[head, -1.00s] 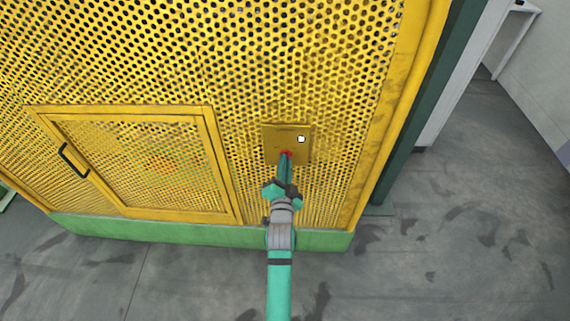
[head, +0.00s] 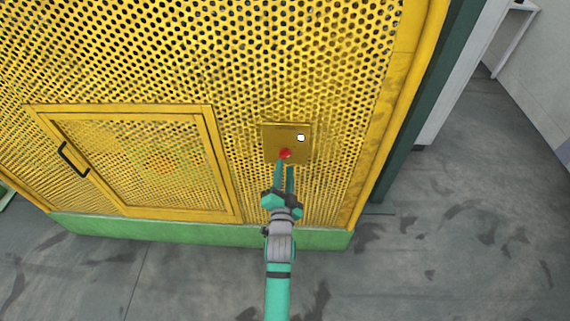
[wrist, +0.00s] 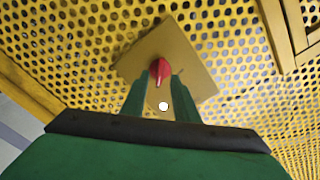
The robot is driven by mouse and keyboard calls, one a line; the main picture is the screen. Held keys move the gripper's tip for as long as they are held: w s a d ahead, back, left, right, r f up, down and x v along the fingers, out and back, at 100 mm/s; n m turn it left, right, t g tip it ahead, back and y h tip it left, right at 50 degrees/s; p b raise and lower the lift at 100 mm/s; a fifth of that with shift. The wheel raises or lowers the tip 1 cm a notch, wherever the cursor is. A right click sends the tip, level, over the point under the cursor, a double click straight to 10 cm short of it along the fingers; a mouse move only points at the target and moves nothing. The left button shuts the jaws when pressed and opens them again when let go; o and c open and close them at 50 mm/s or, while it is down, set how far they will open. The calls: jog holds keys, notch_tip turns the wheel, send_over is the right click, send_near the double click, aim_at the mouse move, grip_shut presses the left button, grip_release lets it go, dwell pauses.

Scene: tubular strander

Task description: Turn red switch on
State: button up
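The red switch (head: 285,154) is a small round knob on a yellow square plate (head: 272,131), fixed to the perforated yellow panel. In the wrist view the red switch (wrist: 159,71) shows a raised ridge, roughly upright in that picture. My gripper (head: 285,166) is just below the switch in the head view, its two green fingers spread apart. In the wrist view my gripper (wrist: 156,80) is open, with fingertips close to the switch, one toward each side. I cannot tell whether they touch it.
A white round button or lamp (head: 301,138) sits on the plate, up and right of the switch. A framed mesh door (head: 215,165) with a black handle (head: 73,160) is at left. A green base strip (head: 150,230) runs below. Grey floor (head: 460,220) is clear at right.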

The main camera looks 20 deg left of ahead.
jog(key=v, duration=0.7)
jog(key=shift+s+d, duration=0.1)
dwell(0.4)
jog(key=s+d+f+n+h, duration=0.1)
jog(key=s+d+f, duration=0.15)
jog(key=s, duration=0.35)
jog(key=s+d+f+g+h, duration=0.1)
jog(key=s+d, duration=0.3)
jog(key=s, duration=0.2)
jog(key=s+d+f+n+h, duration=0.1)
jog(key=s+d+f, duration=0.15)
jog(key=s, duration=0.35)
jog(key=s+d+r+n+h, duration=0.1)
jog(key=s+d+r+n, duration=0.1)
jog(key=s, duration=0.6)
jog(key=s+d+r+n+g+h, duration=0.1)
jog(key=s+d+r+n, duration=0.1)
jog(key=s+d, duration=0.3)
jog(key=v, duration=0.3)
jog(key=shift+s+f, duration=0.25)
jog(key=shift+f, duration=0.1)
jog(key=shift+d, duration=0.15)
